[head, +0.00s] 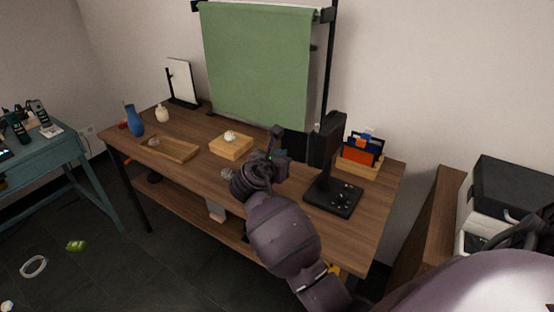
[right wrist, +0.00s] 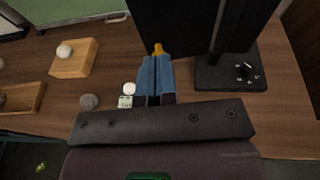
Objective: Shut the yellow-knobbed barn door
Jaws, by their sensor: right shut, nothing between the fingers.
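A black lamp-like fixture (head: 328,145) stands on a flat black base on the wooden table. A flat black panel (right wrist: 178,22), seemingly its barn door, fills the upper middle of the right wrist view; its lower part also shows in the head view (head: 297,146). A yellow knob (right wrist: 157,47) shows at the panel's lower left edge. My right gripper (right wrist: 156,60) is shut and empty, its blue fingertips right at the knob. I cannot tell whether they touch. In the head view my right gripper (head: 275,150) hides the knob. My left gripper is not in view.
A wooden block with a white ball (head: 231,146), a wooden tray (head: 170,149) and a blue vase (head: 135,120) stand left on the table (head: 190,179). A green cloth (head: 258,62) hangs at the back.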

